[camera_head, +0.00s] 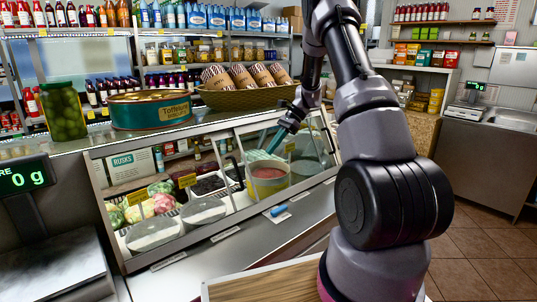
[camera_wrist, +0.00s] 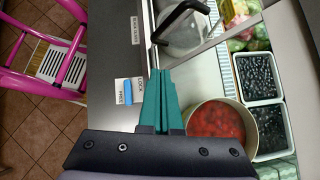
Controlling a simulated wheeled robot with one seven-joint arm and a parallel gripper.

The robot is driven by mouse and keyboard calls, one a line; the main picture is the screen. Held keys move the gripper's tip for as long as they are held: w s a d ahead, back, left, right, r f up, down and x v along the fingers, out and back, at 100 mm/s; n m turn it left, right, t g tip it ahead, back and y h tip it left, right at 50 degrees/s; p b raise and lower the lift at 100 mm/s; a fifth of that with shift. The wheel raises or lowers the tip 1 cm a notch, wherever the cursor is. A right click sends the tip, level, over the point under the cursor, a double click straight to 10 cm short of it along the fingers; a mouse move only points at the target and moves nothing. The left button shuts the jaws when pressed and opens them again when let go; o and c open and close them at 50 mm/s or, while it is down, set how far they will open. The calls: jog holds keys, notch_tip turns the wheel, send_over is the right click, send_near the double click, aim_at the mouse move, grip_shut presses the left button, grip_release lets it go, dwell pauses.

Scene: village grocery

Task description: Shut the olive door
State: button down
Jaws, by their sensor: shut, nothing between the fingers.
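A glass-fronted display case (camera_head: 113,166) holds tubs and bowls of food. A glass door with a dark loop handle (camera_head: 235,172) is at the middle of its front; the handle also shows at the top of the wrist view (camera_wrist: 181,22). I cannot tell how far the door stands open. My gripper (camera_head: 270,146) has teal fingers, pressed together and empty, at the right half of the case. In the wrist view, my gripper (camera_wrist: 160,78) points toward the handle, apart from it, beside a bowl of red food (camera_wrist: 214,122).
A jar of green olives (camera_head: 63,111), a round teal tin (camera_head: 150,112) and a bread basket (camera_head: 250,97) stand on top of the case. A scale (camera_head: 50,260) is at left. A pink stool (camera_wrist: 60,52) stands on the tiled floor.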

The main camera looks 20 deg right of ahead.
aim_at(241, 179)
jog(key=s+a+f, duration=0.2)
jog(key=a+f, duration=0.4)
jog(key=a, duration=0.3)
jog(key=shift+a+f, duration=0.25)
jog(key=shift+s, duration=0.1)
jog(key=s+a, duration=0.4)
jog(key=a, duration=0.7)
jog(key=s+a, duration=0.5)
jog(key=a, duration=0.7)
jog(key=s+a, duration=0.5)
jog(key=a, duration=0.6)
jog(key=shift+s+a, duration=0.25)
jog(key=shift+a, duration=0.1)
jog(key=shift+r, duration=0.1)
